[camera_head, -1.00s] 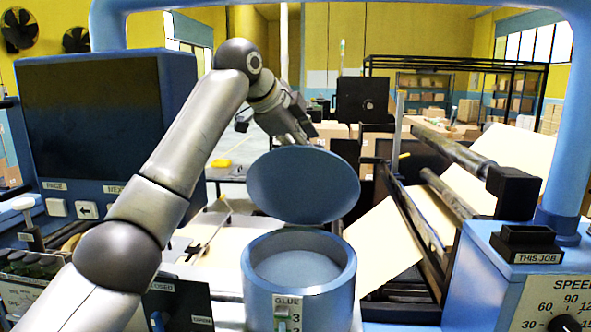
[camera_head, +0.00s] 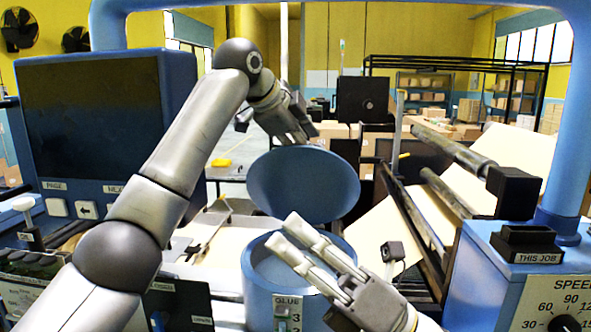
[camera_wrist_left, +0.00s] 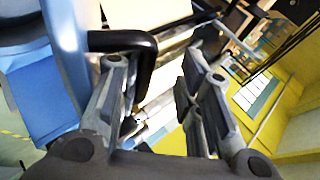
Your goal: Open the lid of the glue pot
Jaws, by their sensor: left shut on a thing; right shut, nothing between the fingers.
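The glue pot (camera_head: 256,300) is a blue cylinder with a GLUE label, at the bottom middle of the head view. Its round blue lid (camera_head: 305,186) stands tilted up at the back of the pot, its disc face toward me. My left gripper (camera_head: 306,137) is behind the lid's upper edge. In the left wrist view a black bent handle (camera_wrist_left: 148,50) runs from a blue surface to between my left gripper's fingers (camera_wrist_left: 150,75), which are shut on it. My right gripper (camera_head: 284,232) is shut and empty, its fingers across the pot's opening and hiding part of it.
A blue panel with a dark screen (camera_head: 92,120) stands at left. A blue frame arches over the top.

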